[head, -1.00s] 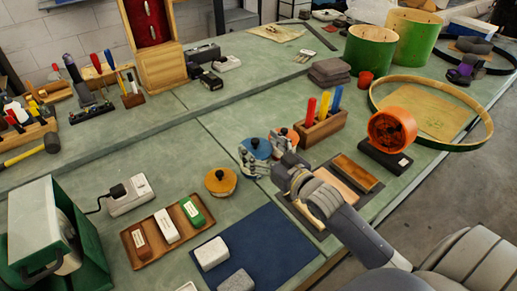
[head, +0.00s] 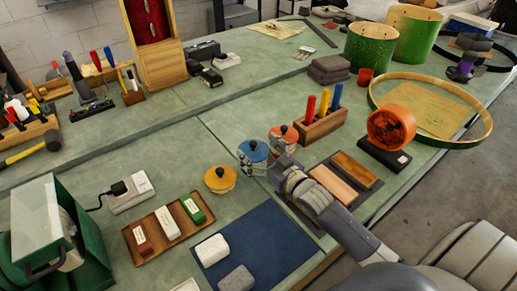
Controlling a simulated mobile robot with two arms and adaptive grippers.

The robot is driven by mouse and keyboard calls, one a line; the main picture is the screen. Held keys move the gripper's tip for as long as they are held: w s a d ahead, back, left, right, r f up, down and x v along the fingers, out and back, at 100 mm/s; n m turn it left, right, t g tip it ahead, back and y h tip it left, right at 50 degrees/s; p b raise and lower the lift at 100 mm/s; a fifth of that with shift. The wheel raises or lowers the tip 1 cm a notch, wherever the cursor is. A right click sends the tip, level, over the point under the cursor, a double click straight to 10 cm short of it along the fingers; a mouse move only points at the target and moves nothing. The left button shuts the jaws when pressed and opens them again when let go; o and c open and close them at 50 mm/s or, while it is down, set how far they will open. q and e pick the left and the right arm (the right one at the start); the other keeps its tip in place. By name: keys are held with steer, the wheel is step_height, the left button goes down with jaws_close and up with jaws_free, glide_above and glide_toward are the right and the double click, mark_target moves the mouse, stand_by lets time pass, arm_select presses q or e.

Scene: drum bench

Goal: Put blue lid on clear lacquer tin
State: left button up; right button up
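The blue lid (head: 253,147) with its dark knob appears to sit level on a clear tin (head: 252,165), near the middle of the bench. My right gripper (head: 275,165) is just right of this tin, its arm coming in from the lower right. Its fingertips are small and hard to make out against the tins, so I cannot tell how far they are open or whether they touch. A tin with an orange lid (head: 283,133) stands just behind, and one with a yellow-orange lid (head: 220,177) stands to the left. My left gripper is out of view.
A dark blue mat (head: 268,240) with a white block (head: 212,250) and a grey block (head: 237,280) lies in front. A wooden tray (head: 140,247) is at left. A wooden holder with coloured handles (head: 320,125) and wooden blocks (head: 334,184) stand to the right.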

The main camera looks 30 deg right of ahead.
steer(key=shift+s+r, duration=0.1)
steer(key=shift+r, duration=0.05)
stand_by(0.3)
steer(key=shift+s+d, duration=0.1)
steer(key=shift+s, duration=0.25)
steer(key=s+d+b, duration=0.1)
steer(key=s, duration=1)
steer(key=shift+d+r, duration=0.25)
steer(key=shift+r, duration=0.05)
